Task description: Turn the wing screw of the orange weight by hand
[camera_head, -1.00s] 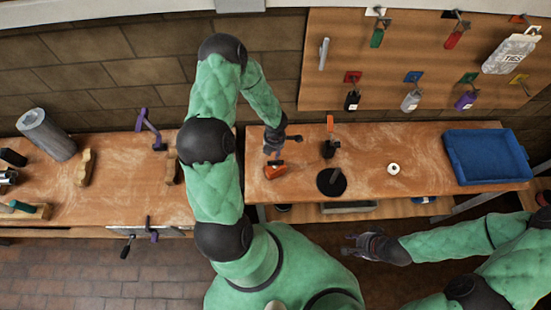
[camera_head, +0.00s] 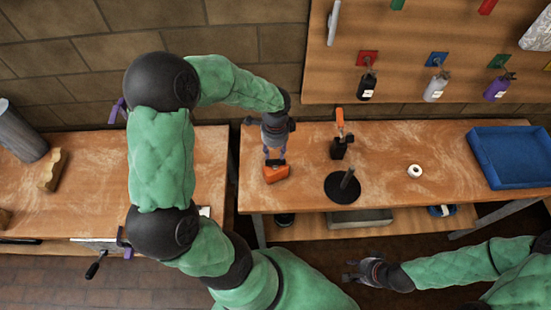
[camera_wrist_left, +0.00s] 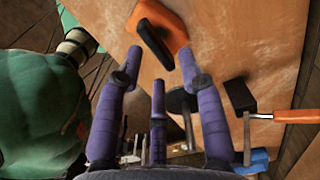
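The orange weight (camera_head: 280,174) lies on the workbench near its left end. A black bar-like part, apparently the wing screw (camera_wrist_left: 156,42), lies across its face in the left wrist view. My left gripper (camera_head: 275,154) is above the weight with its fingers pointing down. In the left wrist view its purple fingers (camera_wrist_left: 159,55) are spread and empty, just short of the weight and black part. I cannot tell whether any finger touches them. My right gripper (camera_head: 348,270) is empty in front of the bench, its fingers apart.
A black disc base with a post (camera_head: 343,187) stands right of the weight. Behind it is a black holder with an orange-handled tool (camera_head: 340,142). A white ring (camera_head: 414,171) and blue tray (camera_head: 508,157) are farther right. A tool board (camera_head: 420,50) is behind.

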